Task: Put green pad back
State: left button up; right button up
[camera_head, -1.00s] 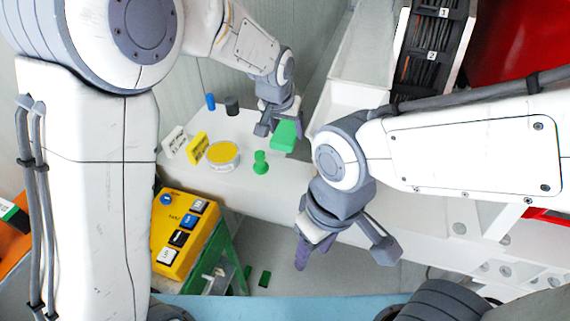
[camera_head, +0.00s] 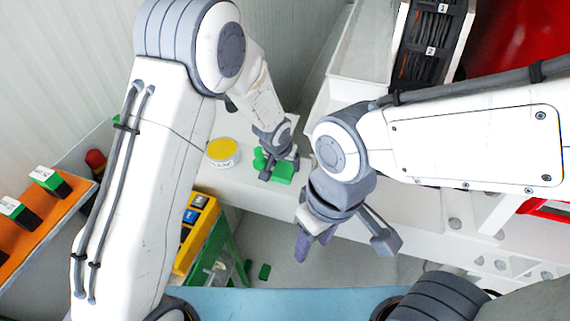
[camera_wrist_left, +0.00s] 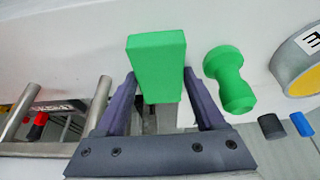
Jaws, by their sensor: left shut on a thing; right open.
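The green pad (camera_head: 284,174) is a flat rectangular block at the white counter near the green spool-shaped peg. My left gripper (camera_head: 279,168) is shut on it. In the left wrist view, the pad (camera_wrist_left: 158,62) sits between the two fingers, and its far end sticks out past them. The green peg (camera_wrist_left: 230,80) stands just beside the pad; in the head view it (camera_head: 259,157) is partly hidden by the gripper. I cannot tell whether the pad touches the counter. My right gripper (camera_head: 345,245) is open and empty in front of the counter edge.
A round tin with a yellow top (camera_head: 222,151) stands left of the peg. The yellow button box (camera_head: 197,225) is partly behind my left arm. A black cylinder (camera_wrist_left: 272,126) and a blue one (camera_wrist_left: 302,123) show in the wrist view. The white counter (camera_head: 400,205) is clear at right.

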pick_arm(q)
jog(key=shift+f, duration=0.15)
jog(key=o, duration=1.3)
jog(key=shift+r, duration=0.5)
jog(key=v, duration=1.1)
jog(key=s+a+r+m+g, duration=0.1)
jog(key=s+r+m+g, duration=0.1)
jog(key=s, duration=1.1)
jog(key=s+a+r+m+g, duration=0.1)
jog(key=s+a+r+g, duration=0.1)
jog(key=s, duration=1.2)
jog(key=shift+s+a+r+m+b, duration=0.3)
jog(key=shift+r+m+b, duration=0.05)
jog(key=shift+r+m, duration=0.05)
